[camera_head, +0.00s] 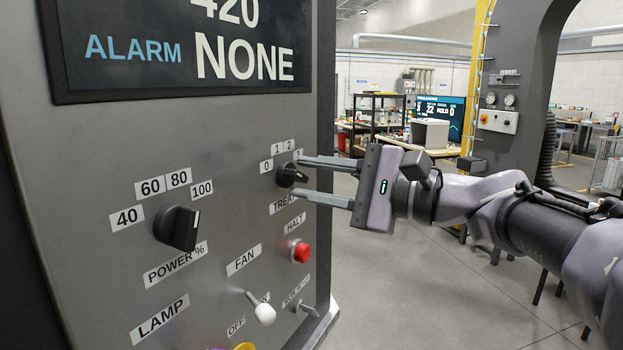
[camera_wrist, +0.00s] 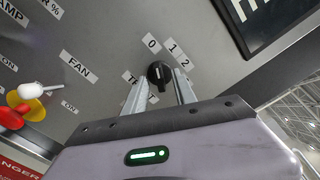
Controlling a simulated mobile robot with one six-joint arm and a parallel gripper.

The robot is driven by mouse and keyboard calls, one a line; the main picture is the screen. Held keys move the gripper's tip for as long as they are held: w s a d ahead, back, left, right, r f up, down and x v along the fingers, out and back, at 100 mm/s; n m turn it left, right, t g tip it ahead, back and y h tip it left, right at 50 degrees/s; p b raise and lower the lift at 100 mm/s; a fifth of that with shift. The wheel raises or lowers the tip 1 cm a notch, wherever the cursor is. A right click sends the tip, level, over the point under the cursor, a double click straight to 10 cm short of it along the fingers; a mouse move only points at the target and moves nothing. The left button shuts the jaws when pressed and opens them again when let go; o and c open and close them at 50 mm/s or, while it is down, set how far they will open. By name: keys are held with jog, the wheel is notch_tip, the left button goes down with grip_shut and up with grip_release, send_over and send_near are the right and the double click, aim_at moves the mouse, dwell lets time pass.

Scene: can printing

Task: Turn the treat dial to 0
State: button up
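The treat dial (camera_head: 287,175) is a small black knob on the grey panel, above a partly covered "TREAT" label (camera_head: 283,205). Labels 0, 1 and 2 arc above it; a further label is mostly hidden by the upper finger. My gripper (camera_head: 300,177) is open, its fingers pointing at the panel, one above and one below the dial. In the wrist view the dial (camera_wrist: 160,74) shows between the two fingertips (camera_wrist: 162,89), with a gap seeming to remain on each side. I cannot tell for sure which number the dial points to, or whether a finger touches it.
The panel also carries a large black power dial (camera_head: 178,228), a red halt button (camera_head: 300,251), a white-tipped fan switch (camera_head: 262,309) and a small metal switch (camera_head: 305,307) below. A dark display (camera_head: 190,45) sits above. Open floor (camera_head: 390,290) lies right of the panel.

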jog(key=p+v, duration=0.1)
jog(key=v, duration=1.7)
jog(key=s+a+f+n+g+h+b, duration=0.1)
jog(key=s+a+f+g+h, duration=0.15)
jog(key=a+f, duration=0.4)
jog(key=s+a+f+n+g+h+b, duration=0.1)
jog(key=s+a+f+g+h, duration=0.2)
jog(key=f, duration=0.6)
jog(key=s+d+f+n+t+h, duration=0.1)
jog(key=s+f+h, duration=0.3)
jog(key=f, duration=0.4)
jog(key=s+d+f+n+t+h+b, duration=0.1)
jog(key=s+f+n+h, duration=0.3)
jog(key=f, duration=0.4)
jog(key=shift+s+d+b, duration=0.3)
jog(key=shift+d, duration=0.55)
jog(key=shift+f+t, duration=0.1)
jog(key=shift+t, duration=0.15)
